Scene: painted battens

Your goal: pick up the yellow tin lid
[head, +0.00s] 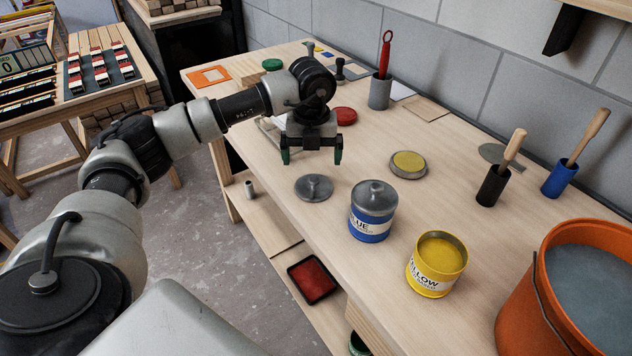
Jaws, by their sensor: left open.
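The yellow tin (437,265) stands uncovered on the bench, with yellow paint showing inside. A loose round grey lid with a knob (314,187) lies flat on the bench, left of the blue tin (372,218). It looks like the knobbed grey lid (375,197) on the blue tin. A shallow grey-rimmed disc with a yellow middle (408,164) lies behind the blue tin; I cannot tell whether it is a lid. My left gripper (312,157) points down with fingers apart and empty, just above the loose grey lid in the picture. My right gripper is out of view.
An orange bucket (525,300) fills the bench's right front. A black holder (492,187) and a blue holder (558,180) with wooden-handled tools stand near the wall. A grey cup (380,92) and a red disc (345,116) are farther back. Bare bench lies around the loose lid.

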